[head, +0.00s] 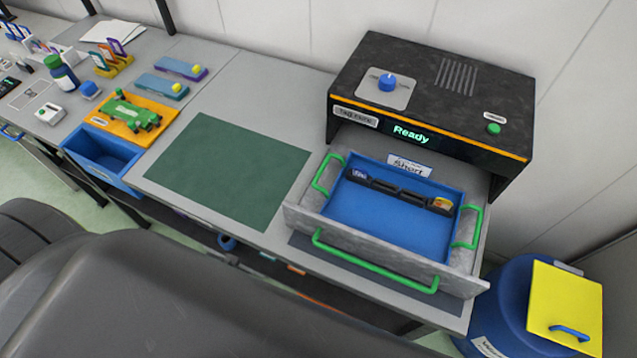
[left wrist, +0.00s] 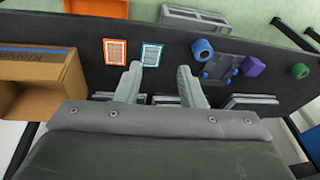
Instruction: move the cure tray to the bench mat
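The cure tray (head: 385,222) is blue with a green handle at each side. It sits in the pulled-out grey drawer of the black cure unit (head: 440,85), whose display reads "Ready". A dark bar with a blue piece and a yellow piece at its ends lies along the tray's back. The bench mat (head: 228,170) is a dark green rectangle on the bench left of the drawer, and it is bare. My left gripper (left wrist: 160,75) is open and empty in the left wrist view, over a different dark surface, away from the tray. My right gripper is not in view.
The grey drawer front (head: 385,255) has a long green handle. Left of the mat stand an orange board with a green fixture (head: 128,113), a blue open bin (head: 105,157) and several small tools. A blue drum with a yellow lid (head: 565,305) stands at right.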

